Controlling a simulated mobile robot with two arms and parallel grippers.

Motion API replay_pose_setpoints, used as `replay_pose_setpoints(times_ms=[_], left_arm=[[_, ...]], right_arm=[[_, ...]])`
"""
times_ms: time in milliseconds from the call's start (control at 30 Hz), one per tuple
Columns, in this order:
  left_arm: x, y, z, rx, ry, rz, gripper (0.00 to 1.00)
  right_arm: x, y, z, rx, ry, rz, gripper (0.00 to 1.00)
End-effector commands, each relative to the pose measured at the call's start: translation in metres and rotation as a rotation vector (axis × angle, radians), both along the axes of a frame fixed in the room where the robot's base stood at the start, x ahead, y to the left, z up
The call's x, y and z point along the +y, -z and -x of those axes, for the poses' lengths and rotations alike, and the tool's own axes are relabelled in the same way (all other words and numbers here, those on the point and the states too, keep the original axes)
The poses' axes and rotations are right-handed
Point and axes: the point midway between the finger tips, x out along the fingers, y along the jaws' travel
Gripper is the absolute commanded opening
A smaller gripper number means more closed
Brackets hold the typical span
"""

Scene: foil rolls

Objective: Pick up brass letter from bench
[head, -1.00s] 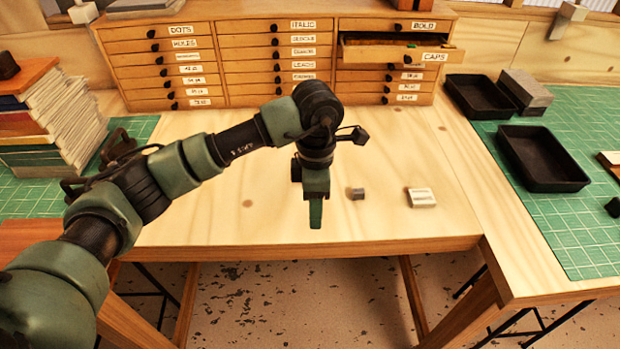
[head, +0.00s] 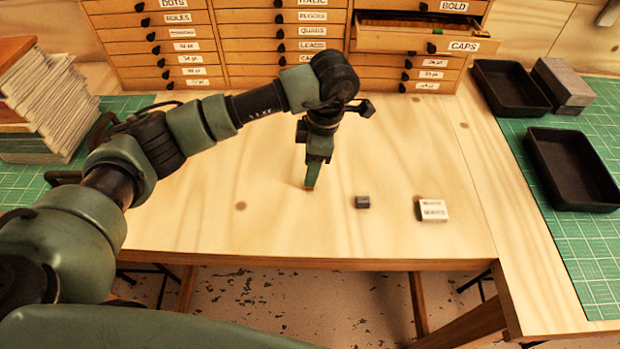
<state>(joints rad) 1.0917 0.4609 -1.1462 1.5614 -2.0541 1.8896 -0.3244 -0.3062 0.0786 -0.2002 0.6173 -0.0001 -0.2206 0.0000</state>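My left gripper (head: 312,180) points down over the middle of the bench (head: 240,225). Its fingers overlap into one narrow green shape, so I cannot tell whether they are open or shut. A tiny brass-coloured piece (head: 309,187) shows right at the fingertips, low over the bench or touching it. It may be the brass letter, but it is too small to make out its shape or whether it is gripped. My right gripper is not in view.
A small dark grey block (head: 362,202) and a white labelled box (head: 432,210) lie right of the gripper. Behind stands a drawer cabinet (head: 280,45) with the CAPS drawer (head: 425,42) pulled out. Black trays (head: 570,170) lie on the right mat. Books (head: 40,100) are stacked at left.

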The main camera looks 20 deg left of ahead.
Motion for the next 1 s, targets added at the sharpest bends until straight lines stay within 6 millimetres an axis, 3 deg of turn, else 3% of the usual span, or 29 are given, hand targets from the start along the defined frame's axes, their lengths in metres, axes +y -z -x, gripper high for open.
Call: replay_pose_setpoints(times_ms=[133,300,567,700,733,1000], left_arm=[[0.000,0.019,0.001,0.007,-0.001,-0.001,0.44],[0.003,0.040,0.000,0.002,-0.002,0.000,0.44],[0.003,0.044,0.000,0.000,0.000,0.000,0.44],[0.003,0.044,0.000,0.000,0.000,0.000,0.05],[0.003,0.044,0.000,0.000,0.000,0.000,0.00],[0.003,0.043,0.000,0.000,-0.001,0.001,0.00]], right_arm=[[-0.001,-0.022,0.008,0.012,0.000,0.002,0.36],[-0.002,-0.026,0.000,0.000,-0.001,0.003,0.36],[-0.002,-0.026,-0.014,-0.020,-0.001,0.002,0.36],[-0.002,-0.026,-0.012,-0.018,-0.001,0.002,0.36],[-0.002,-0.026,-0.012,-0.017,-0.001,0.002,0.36],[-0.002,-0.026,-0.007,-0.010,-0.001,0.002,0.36]])
